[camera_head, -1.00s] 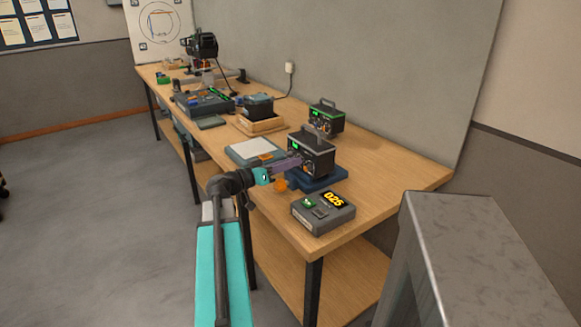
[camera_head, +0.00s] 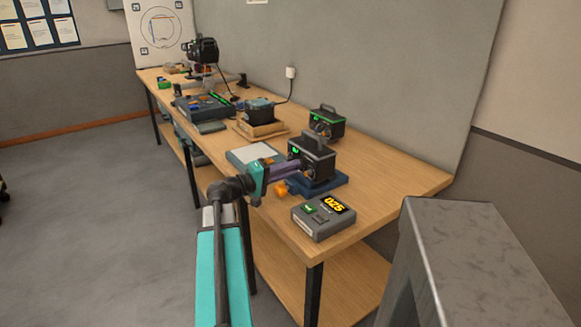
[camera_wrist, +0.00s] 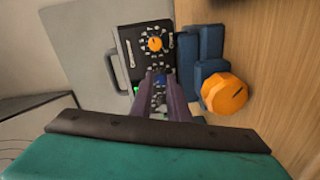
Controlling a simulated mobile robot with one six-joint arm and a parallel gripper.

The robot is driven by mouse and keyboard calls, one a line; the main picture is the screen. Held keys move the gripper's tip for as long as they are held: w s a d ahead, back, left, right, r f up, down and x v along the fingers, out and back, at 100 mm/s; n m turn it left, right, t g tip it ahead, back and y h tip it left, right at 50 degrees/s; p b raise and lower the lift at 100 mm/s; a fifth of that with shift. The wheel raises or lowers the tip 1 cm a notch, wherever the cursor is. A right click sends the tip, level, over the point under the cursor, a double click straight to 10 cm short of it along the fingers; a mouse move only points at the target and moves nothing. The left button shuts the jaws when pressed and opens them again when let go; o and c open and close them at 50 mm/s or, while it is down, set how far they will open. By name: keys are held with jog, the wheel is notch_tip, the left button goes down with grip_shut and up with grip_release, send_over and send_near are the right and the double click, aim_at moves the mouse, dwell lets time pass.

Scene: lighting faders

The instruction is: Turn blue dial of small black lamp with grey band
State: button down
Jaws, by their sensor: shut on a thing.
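The small black lamp with a grey band (camera_head: 312,160) stands upright on a blue base near the front of the workbench. In the wrist view its dark face (camera_wrist: 133,62) shows an orange dial (camera_wrist: 155,43) with tick marks around it. The blue dial (camera_wrist: 158,79) is between the purple fingertips of my gripper, mostly hidden by them. My gripper (camera_wrist: 158,76) is shut on this dial. In the head view my gripper (camera_head: 300,170) reaches the lamp's face from the left.
A second black lamp (camera_head: 327,122) with green trim stands behind. A large orange knob (camera_wrist: 224,93) is close beside my fingers, next to the blue base (camera_wrist: 209,45). A grey box with a yellow display (camera_head: 324,215) sits at the front right. The bench (camera_head: 385,190) is clear at right.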

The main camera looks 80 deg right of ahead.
jog(key=n+p, duration=0.2)
jog(key=n, duration=0.3)
jog(key=shift+n+p, duration=0.3)
jog(key=shift+p, duration=0.1)
jog(key=shift+f+n+p, duration=0.1)
jog(key=shift+n+p, duration=0.85)
jog(key=shift+n, duration=0.75)
jog(key=c, duration=1.7)
grip_release()
jog(key=b+v, duration=0.2)
jog(key=v, duration=1.1)
jog(key=shift+w+a, duration=0.3)
